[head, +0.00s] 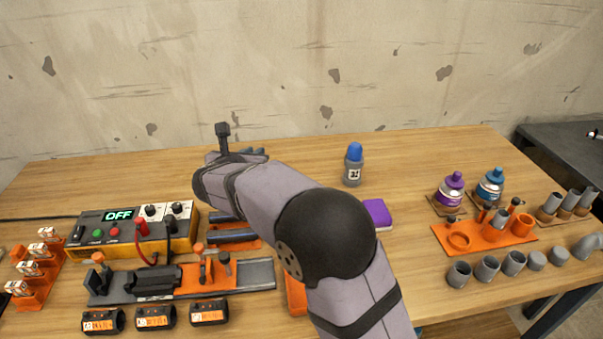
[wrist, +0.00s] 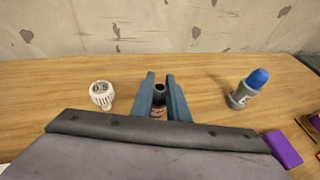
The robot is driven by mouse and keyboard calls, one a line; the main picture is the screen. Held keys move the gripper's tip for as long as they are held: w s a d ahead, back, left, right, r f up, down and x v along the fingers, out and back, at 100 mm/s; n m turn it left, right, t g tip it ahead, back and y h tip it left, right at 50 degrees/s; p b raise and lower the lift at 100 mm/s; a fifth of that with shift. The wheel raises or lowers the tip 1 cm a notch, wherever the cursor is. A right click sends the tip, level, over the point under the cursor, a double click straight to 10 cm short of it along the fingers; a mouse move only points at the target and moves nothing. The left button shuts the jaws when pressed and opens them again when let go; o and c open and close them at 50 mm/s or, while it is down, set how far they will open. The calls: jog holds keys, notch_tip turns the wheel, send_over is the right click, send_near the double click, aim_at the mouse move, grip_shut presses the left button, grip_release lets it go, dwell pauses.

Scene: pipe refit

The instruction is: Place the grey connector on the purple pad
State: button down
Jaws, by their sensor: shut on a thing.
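My gripper (wrist: 159,88) shows in the wrist view as two blue fingers shut on a small dark grey tubular piece (wrist: 159,95) with a round opening. It looks like the grey connector, though the fingers hide much of it. Something brownish shows just below it.
A grey bottle with a blue cap (head: 353,165) stands behind the pad. An orange rack (head: 485,235), purple and teal bottles and several grey pipe fittings are at right. An OFF-display box (head: 130,235) and clamps are at left.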

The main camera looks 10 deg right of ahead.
jog(key=w+d+r+m+g+h+p, duration=0.2)
jog(key=d+m+h+p, duration=0.4)
jog(key=d, duration=1.4)
jog(key=s+d+r+m+g+h+p, duration=0.15)
jog(key=s+d+m+g+h, duration=0.25)
jog(key=s+d+m+g, duration=0.75)
jog(key=shift+s+a+f+n+t+p, duration=0.25)
jog(key=shift+s+f+n, duration=0.3)
jog(key=shift+f, duration=0.95)
jog(key=shift+s+a+f+n+t+p, duration=0.25)
jog(key=shift+f+n, duration=0.45)
jog(key=shift+f, duration=0.8)
jog(key=shift+s+a+f+n+t+p, duration=0.15)
jog(key=shift+s+f+n+t+p, duration=0.3)
jog(key=shift+f, duration=1.2)
jog(key=shift+f+b, duration=0.25)
jog(key=shift+b, duration=0.3)
jog(key=c, duration=1.7)
grip_release()
jog(key=shift+r, duration=0.1)
